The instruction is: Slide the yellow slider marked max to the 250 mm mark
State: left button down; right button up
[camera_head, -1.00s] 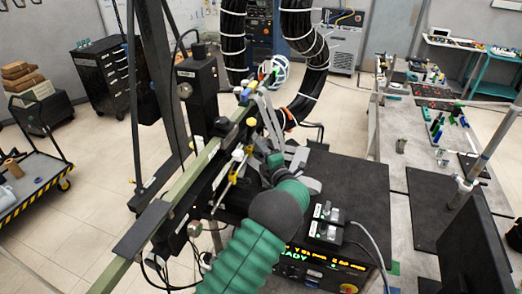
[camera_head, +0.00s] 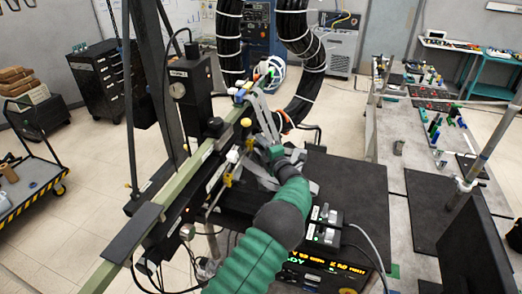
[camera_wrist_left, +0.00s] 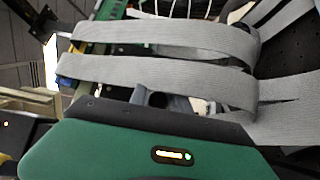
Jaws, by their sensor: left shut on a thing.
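A long green rail (camera_head: 190,170) runs diagonally in the head view and carries small coloured pieces. A yellow piece (camera_head: 246,122) sits on its upper part, with a white one (camera_head: 232,155) and another yellow one (camera_head: 227,180) lower down. No max label or millimetre mark is readable, so I cannot tell which is the max slider. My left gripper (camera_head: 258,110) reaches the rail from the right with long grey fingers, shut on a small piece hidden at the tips. In the left wrist view the fingers (camera_wrist_left: 160,70) run leftward, with blue and yellowish bits at their ends. My right gripper is out of view.
A workbench (camera_head: 400,170) with small parts is at the right. A trolley (camera_head: 30,175) stands at the left on open floor.

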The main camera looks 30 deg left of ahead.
pick_arm(q)
jog(key=shift+a, duration=0.25)
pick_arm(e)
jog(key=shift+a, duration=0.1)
pick_arm(q)
jog(key=c, duration=1.5)
grip_release()
jog(key=shift+c, duration=0.2)
jog(key=shift+o, duration=1.2)
jog(key=shift+w+a, duration=0.1)
jog(key=shift+a, duration=0.05)
jog(key=shift+o, duration=0.3)
jog(key=shift+a+f, duration=0.15)
jog(key=shift+a, duration=0.05)
jog(key=b+v, duration=0.6)
jog(key=v, duration=1)
jog(key=shift+d, duration=0.35)
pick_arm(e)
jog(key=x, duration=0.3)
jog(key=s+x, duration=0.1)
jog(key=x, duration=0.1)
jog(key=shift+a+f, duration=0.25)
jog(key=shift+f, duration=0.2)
pick_arm(q)
jog(key=shift+f, duration=0.15)
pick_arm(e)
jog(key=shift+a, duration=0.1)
